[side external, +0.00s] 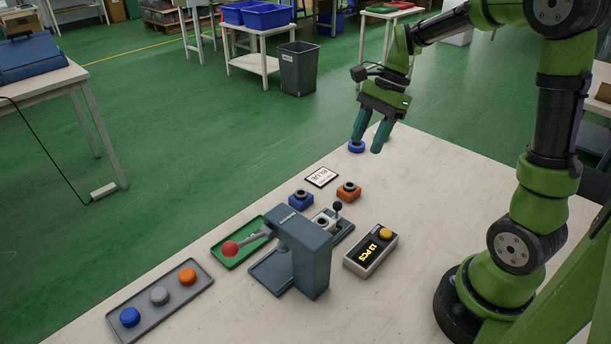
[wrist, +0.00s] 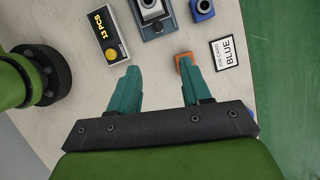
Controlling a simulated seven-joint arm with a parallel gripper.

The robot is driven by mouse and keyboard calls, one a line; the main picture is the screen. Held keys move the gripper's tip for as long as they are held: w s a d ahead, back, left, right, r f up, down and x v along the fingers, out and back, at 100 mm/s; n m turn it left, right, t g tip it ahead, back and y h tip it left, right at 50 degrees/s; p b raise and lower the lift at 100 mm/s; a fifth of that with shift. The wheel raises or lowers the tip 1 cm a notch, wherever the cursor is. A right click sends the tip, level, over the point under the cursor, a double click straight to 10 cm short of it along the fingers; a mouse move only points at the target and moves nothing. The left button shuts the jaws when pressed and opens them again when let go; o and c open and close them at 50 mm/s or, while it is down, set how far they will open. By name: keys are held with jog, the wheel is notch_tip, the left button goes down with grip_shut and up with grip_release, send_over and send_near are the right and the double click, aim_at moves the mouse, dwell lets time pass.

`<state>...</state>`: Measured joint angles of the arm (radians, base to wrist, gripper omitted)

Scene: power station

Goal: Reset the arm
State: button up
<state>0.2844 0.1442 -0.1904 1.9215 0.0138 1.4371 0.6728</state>
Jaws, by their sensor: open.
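My gripper (side external: 367,148) is open, its teal fingers apart and pointing down over the far part of the table. No object shows between the fingers. In the wrist view the open fingers (wrist: 158,68) show above the tabletop. A blue disc (side external: 356,147) is by the left fingertip in the side view; I cannot tell whether they touch. The grey press (side external: 302,250) has a lever with a red ball (side external: 230,249). The counter box (side external: 371,251) reads 13 PCS and has a yellow button. A card (side external: 321,177) reads BLUE.
A blue fixture (side external: 301,200) and an orange fixture (side external: 348,191) stand behind the press. A grey tray (side external: 146,331) holds blue, grey and orange discs. A green tray (side external: 217,262) lies under the lever. The right side of the table is fairly clear.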

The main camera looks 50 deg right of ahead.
jog(key=s+a+r+n+t+h, duration=0.2)
jog(key=s+a+r+n+t, duration=0.4)
jog(key=s+a+n, duration=0.4)
jog(key=a+n, duration=0.1)
jog(key=n, duration=0.5)
jog(key=shift+a+r, duration=0.2)
jog(key=shift+a, duration=0.2)
